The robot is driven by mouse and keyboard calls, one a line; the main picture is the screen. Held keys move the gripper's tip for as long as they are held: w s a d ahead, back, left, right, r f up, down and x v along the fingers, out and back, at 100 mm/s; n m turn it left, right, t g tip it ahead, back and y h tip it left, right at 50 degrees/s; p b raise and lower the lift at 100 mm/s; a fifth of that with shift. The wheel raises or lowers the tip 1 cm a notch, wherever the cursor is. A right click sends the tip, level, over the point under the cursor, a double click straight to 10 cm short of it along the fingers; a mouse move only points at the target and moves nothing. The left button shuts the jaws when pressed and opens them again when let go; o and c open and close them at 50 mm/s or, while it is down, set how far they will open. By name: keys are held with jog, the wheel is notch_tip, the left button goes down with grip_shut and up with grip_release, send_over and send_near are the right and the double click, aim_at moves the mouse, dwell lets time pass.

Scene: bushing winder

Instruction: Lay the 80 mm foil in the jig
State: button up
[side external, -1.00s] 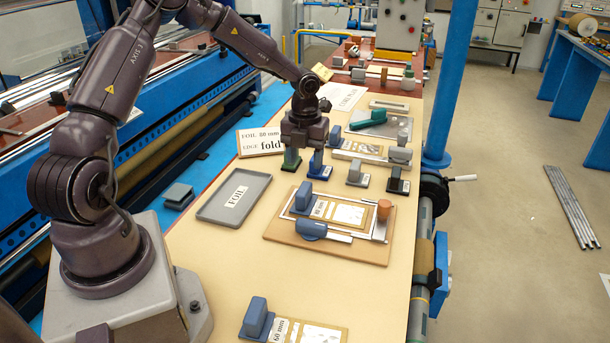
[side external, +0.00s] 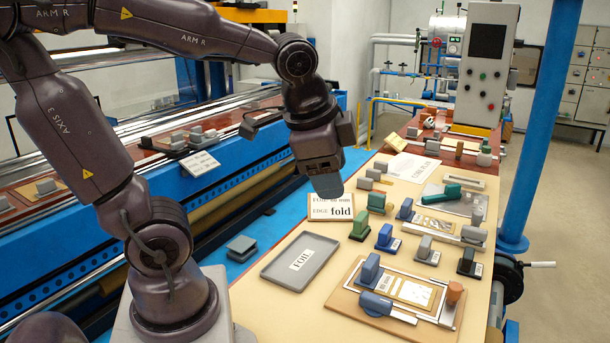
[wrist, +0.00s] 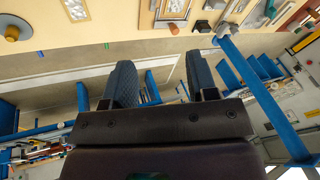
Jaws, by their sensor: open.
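The jig (side external: 344,300) is a wooden board with a metal frame at the lower right of the side view. A foil piece with a blue grip block (side external: 370,269) and a partly legible mm label lies in it, its pale patterned face (side external: 415,293) up. A blue rounded handle (side external: 376,304) and an orange-brown peg (side external: 455,292) are at the jig's edges. My gripper (side external: 327,185) is raised above and left of the jig, clear of the bench. In the wrist view the fingers (wrist: 161,82) are apart with nothing between them.
A grey tray (side external: 276,270) labelled FOIL is empty, left of the jig. A sign (side external: 331,212) reading "fold" stands behind it. Several coloured handled blocks and a second patterned foil piece (side external: 434,224) lie behind the jig. A blue post (side external: 520,150) rises at the right.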

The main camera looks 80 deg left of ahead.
jog(key=s+n, duration=0.1)
jog(key=s+d+n+t+h, duration=0.1)
jog(key=s+n, duration=0.1)
jog(key=s+d+n, duration=0.1)
jog(key=shift+s+d+r+n+t+h, duration=0.2)
jog(key=shift+r+n+t+h, duration=0.1)
jog(key=shift+n+h, duration=0.1)
dwell(0.9)
